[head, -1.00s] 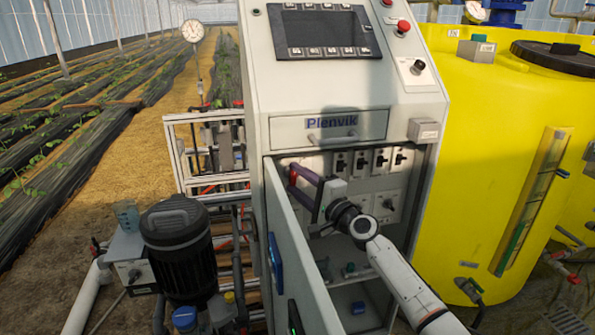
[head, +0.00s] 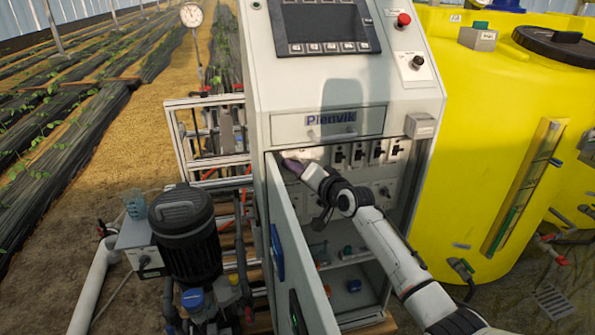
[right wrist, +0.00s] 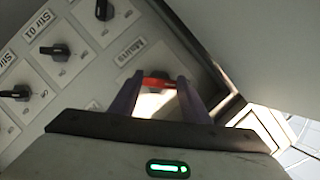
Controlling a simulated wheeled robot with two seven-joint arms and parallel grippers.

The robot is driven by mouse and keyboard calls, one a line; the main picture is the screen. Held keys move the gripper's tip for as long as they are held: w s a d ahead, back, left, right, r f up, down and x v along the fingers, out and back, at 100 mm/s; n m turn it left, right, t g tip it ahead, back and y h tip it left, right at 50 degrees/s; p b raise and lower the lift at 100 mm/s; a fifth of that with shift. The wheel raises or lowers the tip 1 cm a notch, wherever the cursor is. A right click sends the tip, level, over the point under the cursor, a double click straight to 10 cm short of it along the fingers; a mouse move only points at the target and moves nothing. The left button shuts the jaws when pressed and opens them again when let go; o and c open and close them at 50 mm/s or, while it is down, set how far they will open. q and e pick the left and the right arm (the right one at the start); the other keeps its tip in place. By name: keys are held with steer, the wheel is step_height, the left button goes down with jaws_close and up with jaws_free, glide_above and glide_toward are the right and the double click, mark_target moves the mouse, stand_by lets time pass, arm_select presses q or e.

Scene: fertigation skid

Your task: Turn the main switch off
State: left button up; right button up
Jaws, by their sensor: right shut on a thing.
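The main switch (right wrist: 158,83) has a red handle beside the label "Mains" in the right wrist view. It lies roughly level across that picture, between my fingers. My right gripper (right wrist: 160,97) is shut on this handle, one purple finger at each end of it. In the head view my right gripper (head: 291,166) reaches into the open cabinet at the upper left of the switch panel. There the arm and gripper hide the main switch. My left gripper is not in view.
The open cabinet door (head: 296,250) stands just left of my right arm. Several black rotary switches (head: 358,155) sit to the right on the same panel; one labelled "Stir 01" (right wrist: 58,49) shows close by. A drawer (head: 328,124) is above the opening. A yellow tank (head: 480,130) stands at right.

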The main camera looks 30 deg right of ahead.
steer(key=shift+n+h, duration=0.3)
steer(key=shift+n, duration=0.1)
stand_by(0.3)
steer(key=o, duration=1)
steer(key=shift+o, duration=0.2)
steer(key=v, duration=1)
steer(key=shift+r, duration=0.2)
steer(key=shift+s, duration=0.2)
